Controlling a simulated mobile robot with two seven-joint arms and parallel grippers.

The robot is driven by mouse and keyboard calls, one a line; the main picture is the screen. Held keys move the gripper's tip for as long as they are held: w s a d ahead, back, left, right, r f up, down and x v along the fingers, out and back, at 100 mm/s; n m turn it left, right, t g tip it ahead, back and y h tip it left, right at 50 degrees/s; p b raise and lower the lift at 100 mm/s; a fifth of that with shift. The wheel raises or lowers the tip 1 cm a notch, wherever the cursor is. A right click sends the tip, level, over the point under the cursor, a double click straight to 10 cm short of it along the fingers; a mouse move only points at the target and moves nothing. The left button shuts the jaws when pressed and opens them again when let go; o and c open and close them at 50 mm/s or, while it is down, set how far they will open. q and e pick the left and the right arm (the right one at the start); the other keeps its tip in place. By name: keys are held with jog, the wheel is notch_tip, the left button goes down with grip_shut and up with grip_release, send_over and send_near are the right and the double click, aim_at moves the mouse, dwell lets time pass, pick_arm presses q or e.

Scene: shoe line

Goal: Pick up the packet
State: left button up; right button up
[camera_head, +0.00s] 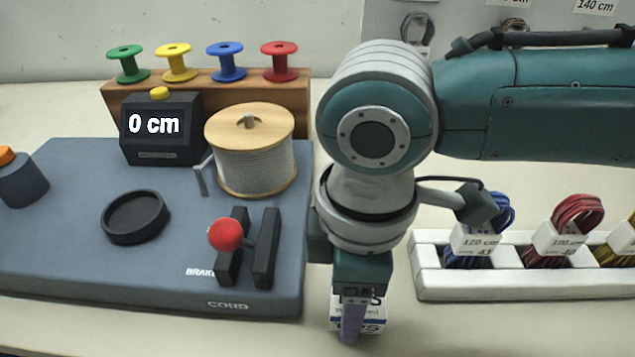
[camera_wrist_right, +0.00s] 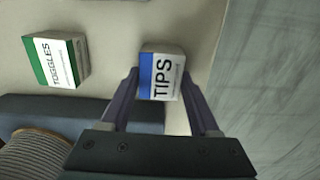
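A small packet labelled TIPS (camera_wrist_right: 161,77), white with a blue band, lies on the table. In the head view it shows only in part (camera_head: 372,318), behind my right gripper (camera_head: 353,318). In the right wrist view the two fingers of my right gripper (camera_wrist_right: 163,90) are apart, one on each side of the TIPS packet, with small gaps visible. A second packet labelled TOGGLES (camera_wrist_right: 55,61), white with a green band, lies to the left in the wrist view. My left gripper is not in view.
A dark cord station (camera_head: 60,240) with a red-knobbed brake lever (camera_head: 226,235) and a cord spool (camera_head: 252,160) stands left of my right gripper. A white rack (camera_head: 440,285) with coiled cords is to the right. Coloured spools stand on a wooden rack (camera_head: 205,88) behind.

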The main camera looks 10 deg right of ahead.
grip_shut()
jog(key=shift+r, duration=0.1)
dwell(0.3)
